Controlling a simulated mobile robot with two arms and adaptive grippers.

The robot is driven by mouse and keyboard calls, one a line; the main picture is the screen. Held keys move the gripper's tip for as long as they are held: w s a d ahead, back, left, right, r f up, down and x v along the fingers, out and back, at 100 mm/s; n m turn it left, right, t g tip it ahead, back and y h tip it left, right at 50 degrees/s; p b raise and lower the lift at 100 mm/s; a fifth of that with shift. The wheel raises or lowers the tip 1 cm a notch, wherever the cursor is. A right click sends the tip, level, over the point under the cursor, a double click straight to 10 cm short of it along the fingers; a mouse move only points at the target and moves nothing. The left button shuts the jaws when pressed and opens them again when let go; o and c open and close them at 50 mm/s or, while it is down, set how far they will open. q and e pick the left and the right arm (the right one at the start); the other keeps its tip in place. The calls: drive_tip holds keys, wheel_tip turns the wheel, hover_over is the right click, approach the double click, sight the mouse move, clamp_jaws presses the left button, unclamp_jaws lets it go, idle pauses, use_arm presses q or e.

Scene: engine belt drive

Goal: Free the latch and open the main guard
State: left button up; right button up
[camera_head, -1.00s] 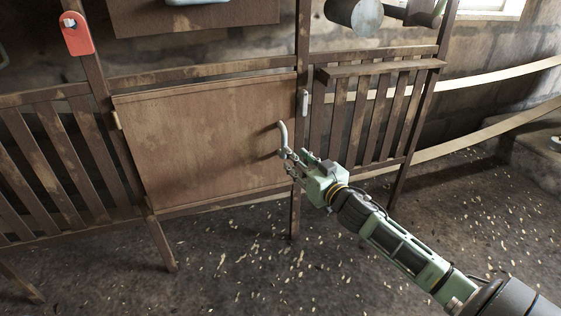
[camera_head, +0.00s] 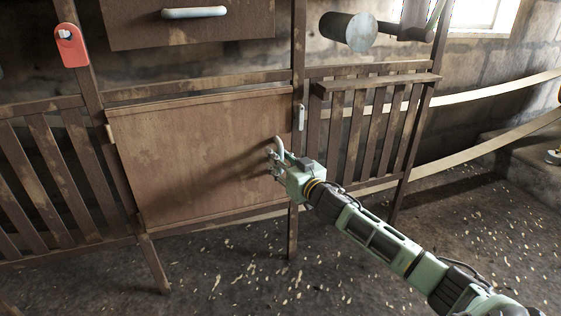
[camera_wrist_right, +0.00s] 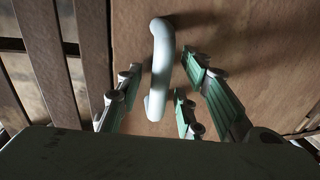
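The main guard (camera_head: 200,160) is a flat brown panel in the middle of the head view, and it looks closed in its frame. Its pale curved handle (camera_head: 279,146) is near the panel's right edge. A small pale upright piece, likely the latch (camera_head: 300,117), sits on the post right of the panel. My right gripper (camera_head: 275,162) is open at the handle. In the right wrist view the handle (camera_wrist_right: 161,65) stands between the spread fingers (camera_wrist_right: 160,90), with gaps visible on both sides. My left gripper is not in view.
Slatted guards flank the panel at left (camera_head: 60,180) and right (camera_head: 372,135). Above are a second panel with a pale handle (camera_head: 194,12) and a grey cylinder (camera_head: 348,32). An orange piece (camera_head: 71,46) is on the left post. A pale belt (camera_head: 480,160) runs at right.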

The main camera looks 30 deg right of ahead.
clamp_jaws()
idle(0.3)
idle(0.3)
